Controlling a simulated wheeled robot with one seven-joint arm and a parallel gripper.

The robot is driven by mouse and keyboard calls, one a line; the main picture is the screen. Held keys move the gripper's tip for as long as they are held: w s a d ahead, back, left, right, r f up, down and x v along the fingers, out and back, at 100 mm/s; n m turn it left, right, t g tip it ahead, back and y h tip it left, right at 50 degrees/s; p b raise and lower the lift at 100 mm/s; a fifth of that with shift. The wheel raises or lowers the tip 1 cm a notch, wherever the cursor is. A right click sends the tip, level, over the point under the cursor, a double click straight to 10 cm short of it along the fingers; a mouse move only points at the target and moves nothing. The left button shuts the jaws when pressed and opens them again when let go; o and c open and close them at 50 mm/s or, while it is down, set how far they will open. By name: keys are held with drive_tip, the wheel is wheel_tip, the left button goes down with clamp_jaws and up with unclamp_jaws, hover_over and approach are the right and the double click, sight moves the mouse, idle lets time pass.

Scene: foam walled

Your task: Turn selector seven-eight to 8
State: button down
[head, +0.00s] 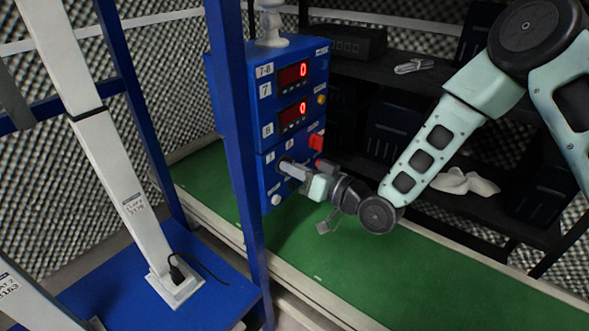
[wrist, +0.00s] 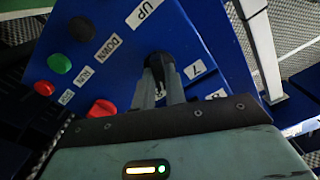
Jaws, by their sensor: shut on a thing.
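The blue control box (head: 284,130) stands left of centre in the head view, with labels 7-8, 7 and 8 and two red displays (head: 293,73) that each read 0. My gripper (head: 286,166) reaches the panel from the right in the head view. In the wrist view its two fingers (wrist: 160,80) are closed around the knob, hiding part of it. The knob's pointer direction cannot be told.
Near the selector in the wrist view are a red button (wrist: 102,108), a green button (wrist: 59,64), a black button (wrist: 80,29) and a small red one (wrist: 44,88). A blue post (head: 232,130) stands just left of the box. A green belt (head: 400,255) runs below.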

drive_tip(key=shift+m, duration=0.4)
drive_tip(key=c, duration=1.4)
unclamp_jaws()
drive_tip(key=shift+c, duration=0.2)
drive_tip(key=shift+d, duration=0.1)
drive_tip(key=v, duration=1.7)
drive_tip(key=shift+s+p, duration=0.2)
drive_tip(key=shift+p, duration=0.2)
drive_tip(key=shift+d, duration=0.15)
